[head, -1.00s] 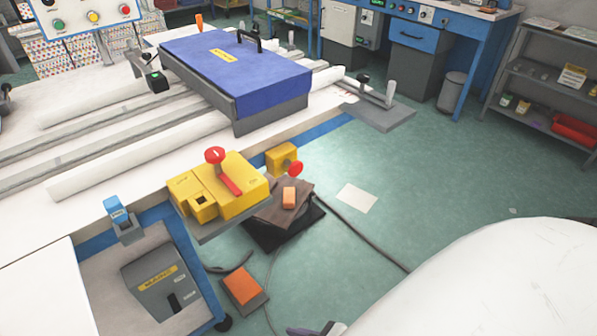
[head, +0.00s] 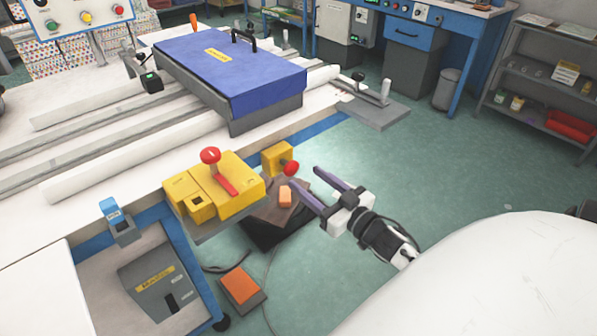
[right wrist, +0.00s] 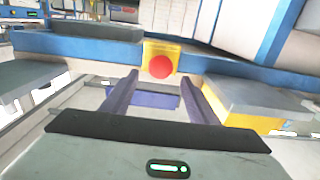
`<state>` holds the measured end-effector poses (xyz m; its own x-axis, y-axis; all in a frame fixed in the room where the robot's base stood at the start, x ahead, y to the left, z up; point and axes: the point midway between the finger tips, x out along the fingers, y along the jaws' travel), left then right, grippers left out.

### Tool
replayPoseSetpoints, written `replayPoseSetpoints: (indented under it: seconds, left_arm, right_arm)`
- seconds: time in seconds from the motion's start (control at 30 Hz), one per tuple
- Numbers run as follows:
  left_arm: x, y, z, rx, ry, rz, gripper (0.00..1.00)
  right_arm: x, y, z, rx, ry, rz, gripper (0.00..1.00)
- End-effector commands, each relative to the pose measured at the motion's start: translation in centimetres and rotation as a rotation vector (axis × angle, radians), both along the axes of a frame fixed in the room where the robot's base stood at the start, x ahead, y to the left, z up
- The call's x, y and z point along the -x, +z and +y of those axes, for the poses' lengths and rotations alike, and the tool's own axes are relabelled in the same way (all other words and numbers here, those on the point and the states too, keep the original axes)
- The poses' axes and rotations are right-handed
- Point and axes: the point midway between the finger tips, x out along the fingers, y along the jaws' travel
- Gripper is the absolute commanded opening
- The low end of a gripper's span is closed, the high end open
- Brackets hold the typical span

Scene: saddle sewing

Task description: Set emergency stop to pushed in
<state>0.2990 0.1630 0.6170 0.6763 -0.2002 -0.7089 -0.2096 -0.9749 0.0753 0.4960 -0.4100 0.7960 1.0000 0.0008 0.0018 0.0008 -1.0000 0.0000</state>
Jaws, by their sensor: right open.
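The emergency stop is a red mushroom button (head: 291,168) on a yellow box (head: 275,158) at the table's blue edge, right of a larger yellow unit. In the right wrist view the red button (right wrist: 161,67) faces me on its yellow plate, beyond and between my fingertips. My right gripper (head: 304,178) is open and empty, its two purple fingers pointing at the button. In the head view the fingertips look close to the button; I cannot tell the exact gap. Whether the button is in or out cannot be told. My left gripper is not in view.
The larger yellow unit (head: 215,190) with a red lever (head: 223,176) stands left of the stop box. An orange-topped pedal (head: 240,286) lies on the floor below. A blue-covered box (head: 235,75) stands on the white table. Green floor is free to the right.

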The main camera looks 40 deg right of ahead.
Motion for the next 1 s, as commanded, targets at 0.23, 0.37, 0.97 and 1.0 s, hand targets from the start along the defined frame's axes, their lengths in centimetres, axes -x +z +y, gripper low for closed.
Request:
replayPoseSetpoints:
  seconds: [0.23,0.37,0.97,1.0]
  left_arm:
    - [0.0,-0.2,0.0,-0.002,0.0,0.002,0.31]
    - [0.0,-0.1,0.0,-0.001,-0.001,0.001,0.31]
    - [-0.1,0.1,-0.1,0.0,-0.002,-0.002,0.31]
    - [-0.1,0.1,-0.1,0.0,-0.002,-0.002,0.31]
  right_arm:
    - [-3.8,0.0,0.0,-0.001,-0.001,0.0,0.54]
    - [-4.6,0.0,0.0,0.0,0.0,0.001,0.54]
    - [-4.7,-0.1,0.0,0.0,-0.001,0.002,0.02]
    - [-4.7,-0.1,0.0,0.0,-0.001,0.002,0.0]
